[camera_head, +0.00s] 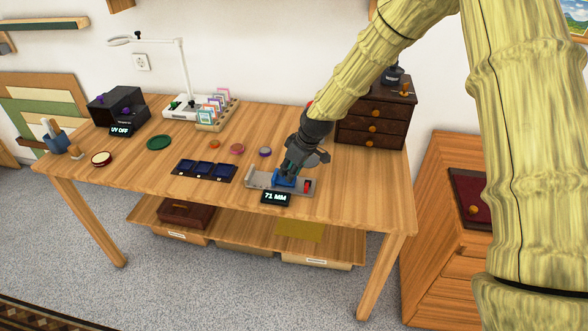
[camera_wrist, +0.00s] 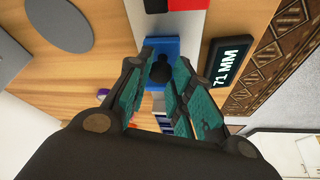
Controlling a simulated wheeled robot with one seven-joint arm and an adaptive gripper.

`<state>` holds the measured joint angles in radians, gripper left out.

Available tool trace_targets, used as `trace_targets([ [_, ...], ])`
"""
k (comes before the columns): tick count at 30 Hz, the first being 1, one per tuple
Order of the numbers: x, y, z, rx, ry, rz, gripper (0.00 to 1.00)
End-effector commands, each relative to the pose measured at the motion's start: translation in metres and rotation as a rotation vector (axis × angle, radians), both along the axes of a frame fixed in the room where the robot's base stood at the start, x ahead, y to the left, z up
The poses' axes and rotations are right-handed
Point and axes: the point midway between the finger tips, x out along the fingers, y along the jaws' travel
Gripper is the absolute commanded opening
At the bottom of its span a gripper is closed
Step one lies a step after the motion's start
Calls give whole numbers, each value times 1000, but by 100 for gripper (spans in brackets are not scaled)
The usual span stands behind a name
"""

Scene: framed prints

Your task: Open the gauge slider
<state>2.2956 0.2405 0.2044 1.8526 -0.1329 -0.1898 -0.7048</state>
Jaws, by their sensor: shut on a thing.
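The gauge is a grey tray-like base (camera_head: 262,177) near the front right of the wooden table, with a blue slider (camera_head: 284,180) on it. In the wrist view the blue slider (camera_wrist: 163,47) shows with a black knob (camera_wrist: 160,71) on it. A display (camera_head: 276,198) in front of the gauge reads 71 MM; it also shows in the wrist view (camera_wrist: 231,63). My gripper (camera_head: 287,172) reaches down onto the slider from above. In the wrist view its teal-padded fingers are shut on the knob, one on each side. The fingers partly hide the base.
A red block (camera_head: 307,186) sits at the gauge's right end. A dark tray (camera_head: 205,171) with blue compartments lies to its left, and small discs (camera_head: 237,149) lie behind. A dark drawer chest (camera_head: 371,123) stands close behind my gripper. The table's front edge is near.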

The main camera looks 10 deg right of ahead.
Motion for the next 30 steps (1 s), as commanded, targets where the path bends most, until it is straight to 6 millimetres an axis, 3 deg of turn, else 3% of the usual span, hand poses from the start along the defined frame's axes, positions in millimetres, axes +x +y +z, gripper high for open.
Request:
trace_targets([
  [1,1,-1,0,0,-1,-1,24],
  [4,0,-2,0,0,-1,-3,42],
  [5,0,-2,0,0,-1,-3,43],
  [17,-1,-3,5,0,-1,-4,43],
  [30,-18,-18,61,1,-3,-3,43],
])
